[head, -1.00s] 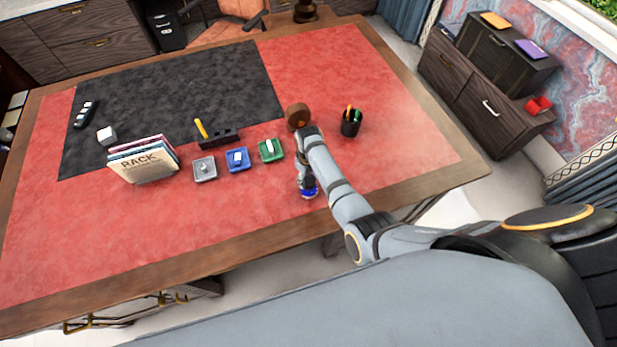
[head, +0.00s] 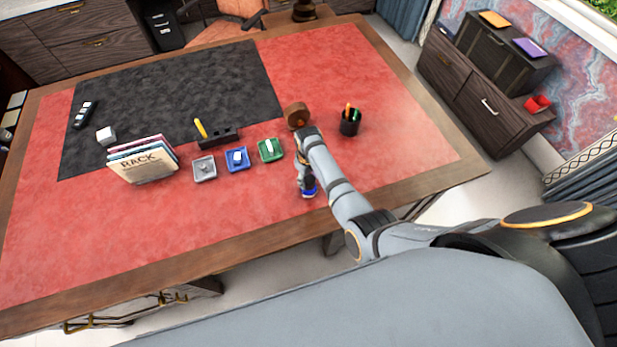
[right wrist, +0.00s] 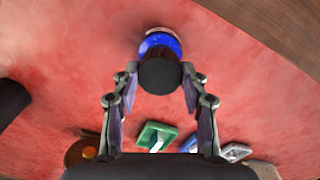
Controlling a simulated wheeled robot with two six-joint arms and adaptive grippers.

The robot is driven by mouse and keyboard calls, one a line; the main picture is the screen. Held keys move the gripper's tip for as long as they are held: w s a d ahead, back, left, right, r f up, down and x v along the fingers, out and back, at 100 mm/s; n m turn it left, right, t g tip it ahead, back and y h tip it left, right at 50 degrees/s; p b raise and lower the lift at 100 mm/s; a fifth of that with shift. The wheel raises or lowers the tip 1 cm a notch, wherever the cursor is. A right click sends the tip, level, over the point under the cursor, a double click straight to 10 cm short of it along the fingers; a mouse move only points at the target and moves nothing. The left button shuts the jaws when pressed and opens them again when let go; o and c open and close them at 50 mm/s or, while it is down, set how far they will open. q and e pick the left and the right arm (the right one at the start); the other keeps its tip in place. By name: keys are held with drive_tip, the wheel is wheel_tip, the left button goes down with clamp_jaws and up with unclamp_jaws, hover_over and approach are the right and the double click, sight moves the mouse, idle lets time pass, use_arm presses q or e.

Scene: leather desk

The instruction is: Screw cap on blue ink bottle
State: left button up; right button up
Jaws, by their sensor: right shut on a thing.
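The blue ink bottle (head: 309,194) stands on the red desk top near its front edge, below my right gripper (head: 307,180). In the right wrist view the bottle (right wrist: 160,42) shows its blue body and pale rim beyond a dark round cap (right wrist: 160,76). My right gripper (right wrist: 161,79) is shut on the cap, with one finger on each side of it. The cap lines up over the bottle and hides its neck, so I cannot tell how far the threads engage. My left gripper is not in view.
A green tray (head: 280,154), a blue tray (head: 247,164) and a grey tray (head: 212,174) lie left of the bottle. A pen cup (head: 349,128) and a round brown object (head: 296,113) stand behind. The red surface right of my arm is clear.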

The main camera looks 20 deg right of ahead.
sight(308, 180)
drive_tip(key=shift+f, duration=0.6)
idle(1.4)
drive_tip(key=o, duration=0.9)
drive_tip(key=shift+c, duration=0.2)
drive_tip(key=shift+r, duration=0.1)
wheel_tip(308, 180, up, 12)
